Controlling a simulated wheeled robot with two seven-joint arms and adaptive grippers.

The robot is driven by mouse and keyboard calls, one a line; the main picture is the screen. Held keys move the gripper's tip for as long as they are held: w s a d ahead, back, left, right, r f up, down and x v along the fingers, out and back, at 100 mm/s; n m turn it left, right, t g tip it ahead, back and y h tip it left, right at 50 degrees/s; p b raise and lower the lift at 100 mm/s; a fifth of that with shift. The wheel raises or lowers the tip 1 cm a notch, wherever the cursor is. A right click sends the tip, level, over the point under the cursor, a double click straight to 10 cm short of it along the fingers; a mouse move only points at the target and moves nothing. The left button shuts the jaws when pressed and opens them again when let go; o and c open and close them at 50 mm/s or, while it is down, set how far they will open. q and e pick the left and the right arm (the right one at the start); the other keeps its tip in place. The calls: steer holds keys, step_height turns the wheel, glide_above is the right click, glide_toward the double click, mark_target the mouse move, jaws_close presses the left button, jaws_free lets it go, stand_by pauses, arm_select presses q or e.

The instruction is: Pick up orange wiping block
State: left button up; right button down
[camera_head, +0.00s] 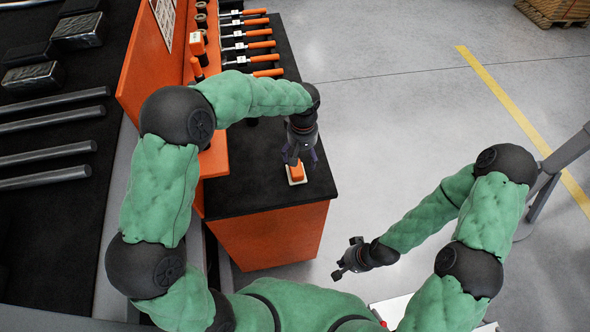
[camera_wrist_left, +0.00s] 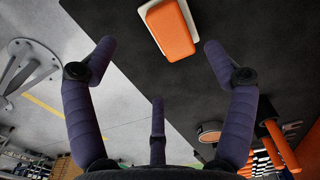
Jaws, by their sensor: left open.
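The orange wiping block (camera_head: 296,172) lies on the black top of the orange workbench, near its front edge. It has an orange body on a white base. In the left wrist view the block (camera_wrist_left: 171,30) sits ahead of the fingertips, apart from them. My left gripper (camera_head: 299,155) is over the block in the head view, and its fingers partly cover it. In the left wrist view the left gripper (camera_wrist_left: 160,60) is open with nothing between its fingers. My right gripper (camera_head: 345,268) hangs over the floor, away from the bench; its jaws are too small to judge.
The orange workbench (camera_head: 265,237) has free black surface around the block. Several orange-handled tools (camera_head: 245,46) lie in a row at its far end. An orange upright panel (camera_head: 150,65) borders the left side. A grey stand (camera_head: 545,185) is at the right.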

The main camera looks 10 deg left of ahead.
mark_target(299, 167)
arm_select(q)
step_height(299, 167, down, 2)
steer(key=shift+w+a+f, duration=0.1)
steer(key=shift+a+f, duration=0.1)
steer(key=shift+f, duration=0.4)
steer(key=f, duration=0.4)
steer(key=shift+s+a+b, duration=0.2)
steer(key=shift+s+b, duration=0.05)
steer(key=shift+b, duration=0.1)
steer(key=c, duration=1.3)
